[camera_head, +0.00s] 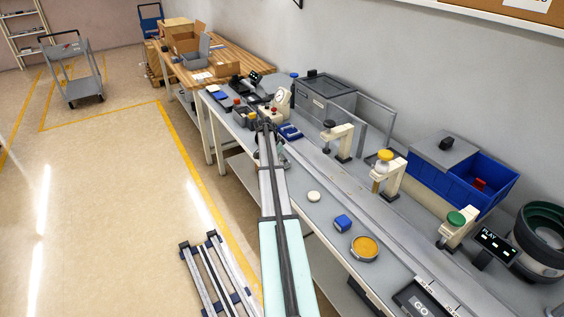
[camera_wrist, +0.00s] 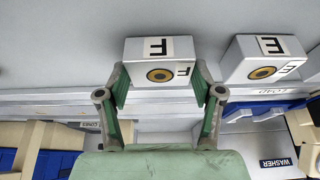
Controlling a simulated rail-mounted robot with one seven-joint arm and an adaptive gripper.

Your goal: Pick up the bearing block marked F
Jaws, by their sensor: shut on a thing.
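In the wrist view, the bearing block marked F (camera_wrist: 140,50) is a light grey block with F labels and a brass-coloured ring around a dark hole. My gripper (camera_wrist: 162,90) has its green-padded fingers on both sides of this block and is shut on it. A similar block marked E (camera_wrist: 240,64) stands just to the right, apart from the F block. The letters look upside down in this view. In the head view, my arm reaches away along the bench, and I cannot make out the F block there.
Open floor lies left.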

